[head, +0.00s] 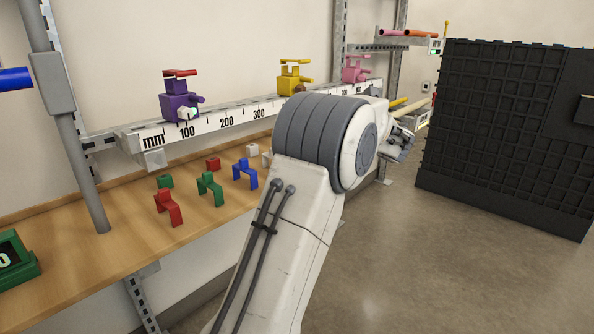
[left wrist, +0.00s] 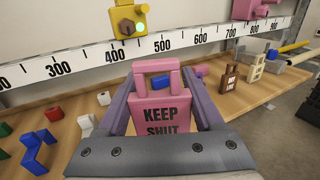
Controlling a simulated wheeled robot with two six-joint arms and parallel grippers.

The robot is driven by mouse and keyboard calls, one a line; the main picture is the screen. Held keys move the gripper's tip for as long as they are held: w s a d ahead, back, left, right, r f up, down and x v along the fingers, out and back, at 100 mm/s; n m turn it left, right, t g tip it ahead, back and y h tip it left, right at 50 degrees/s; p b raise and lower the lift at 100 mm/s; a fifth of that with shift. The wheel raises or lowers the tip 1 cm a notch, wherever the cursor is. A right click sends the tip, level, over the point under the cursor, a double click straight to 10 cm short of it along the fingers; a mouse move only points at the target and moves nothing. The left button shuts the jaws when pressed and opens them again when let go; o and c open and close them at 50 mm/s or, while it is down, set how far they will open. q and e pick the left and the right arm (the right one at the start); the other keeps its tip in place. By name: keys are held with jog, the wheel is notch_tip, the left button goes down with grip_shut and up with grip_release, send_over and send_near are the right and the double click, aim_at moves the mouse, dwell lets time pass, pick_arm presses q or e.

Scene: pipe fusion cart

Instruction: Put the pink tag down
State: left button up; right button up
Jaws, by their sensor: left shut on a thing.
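The pink tag (left wrist: 165,104), lettered KEEP SHUT and shaped like a padlock with a pink loop on top, is in my left gripper (left wrist: 158,76) in the left wrist view. The gripper's purple fingers are shut on its two sides. The tag stands roughly upright in front of the wooden shelf (left wrist: 85,152); I cannot tell whether it touches the shelf. In the head view my left arm covers the middle, and the tag is hidden. My right gripper is in neither view.
Brown (left wrist: 230,78) and cream (left wrist: 256,66) tags stand on the shelf to the right. A blue piece (left wrist: 160,82) shows through the loop. Red (head: 168,207), green (head: 209,189) and blue (head: 245,174) clips lie left. A ruler rail (head: 215,122) with valves runs above. A black grid panel (head: 500,120) stands right.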

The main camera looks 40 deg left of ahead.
pick_arm(q)
jog(key=w+a+f+b, duration=0.1)
jog(key=a+f, duration=0.1)
jog(key=a, duration=0.2)
jog(key=w+a+f+b, duration=0.1)
jog(key=a+f+b, duration=0.1)
jog(key=a, duration=0.2)
jog(key=a+f+b, duration=0.2)
jog(key=a, duration=0.2)
jog(key=shift+w+a, duration=0.35)
jog(key=shift+w, duration=0.05)
notch_tip(320, 180, down, 4)
jog(key=b, duration=0.3)
jog(key=shift+f, duration=0.1)
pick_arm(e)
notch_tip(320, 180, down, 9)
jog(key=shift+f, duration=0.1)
pick_arm(q)
jog(key=o, duration=1.3)
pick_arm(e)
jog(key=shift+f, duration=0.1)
